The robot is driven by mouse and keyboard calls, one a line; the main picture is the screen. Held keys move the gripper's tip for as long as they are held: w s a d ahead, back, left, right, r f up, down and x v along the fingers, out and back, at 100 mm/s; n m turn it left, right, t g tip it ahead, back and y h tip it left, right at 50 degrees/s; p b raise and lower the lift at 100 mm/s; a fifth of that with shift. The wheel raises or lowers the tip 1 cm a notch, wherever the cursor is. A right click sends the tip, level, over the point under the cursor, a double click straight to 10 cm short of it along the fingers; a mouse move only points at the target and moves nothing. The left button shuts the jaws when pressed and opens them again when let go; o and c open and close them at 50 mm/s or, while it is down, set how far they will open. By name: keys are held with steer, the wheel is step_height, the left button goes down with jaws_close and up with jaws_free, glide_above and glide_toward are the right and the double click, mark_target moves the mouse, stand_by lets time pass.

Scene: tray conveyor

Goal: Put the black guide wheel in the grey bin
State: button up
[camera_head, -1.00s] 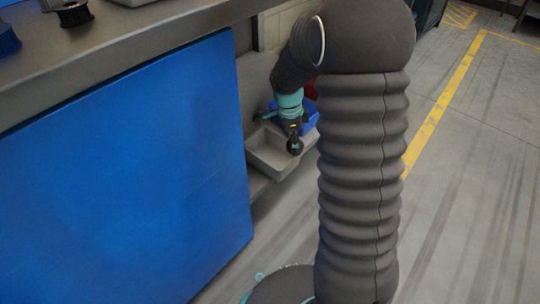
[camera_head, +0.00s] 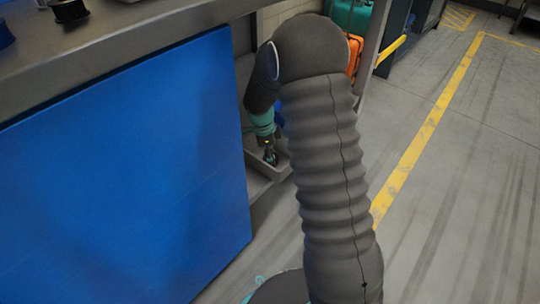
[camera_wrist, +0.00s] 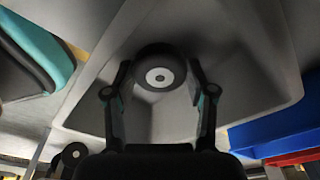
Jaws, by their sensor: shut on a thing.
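The black guide wheel (camera_wrist: 158,78), with a pale hub, is held between the two fingers of my gripper (camera_wrist: 157,70) in the wrist view. The grey bin (camera_wrist: 255,60) spreads out behind and around it, and the wheel is over the bin's inside. I cannot tell whether it touches the bottom. In the head view my gripper (camera_head: 269,154) points down at the grey bin (camera_head: 280,172), just past the blue panel's edge. My arm and the panel hide part of the bin there.
A blue bin (camera_wrist: 275,128) and something red (camera_wrist: 298,157) lie beside the grey bin. A large blue panel (camera_head: 120,170) stands under a grey worktop (camera_head: 130,40) bearing dark round parts (camera_head: 70,10). An orange object (camera_head: 354,52) is behind my arm. The floor at right is clear.

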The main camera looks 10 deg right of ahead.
steer(key=shift+f, duration=0.15)
steer(key=o, duration=1.2)
steer(key=shift+c, duration=0.2)
steer(key=shift+w+a+r+p, duration=0.1)
steer(key=shift+a+r+p, duration=0.1)
steer(key=shift+r, duration=1.1)
steer(key=shift+s+a+r+p, duration=0.1)
steer(key=shift+a+r+p, duration=0.05)
steer(key=shift+r, duration=1.2)
steer(key=shift+w+a+r+p, duration=0.1)
steer(key=shift+a+r+p, duration=0.1)
steer(key=shift+r, duration=1.1)
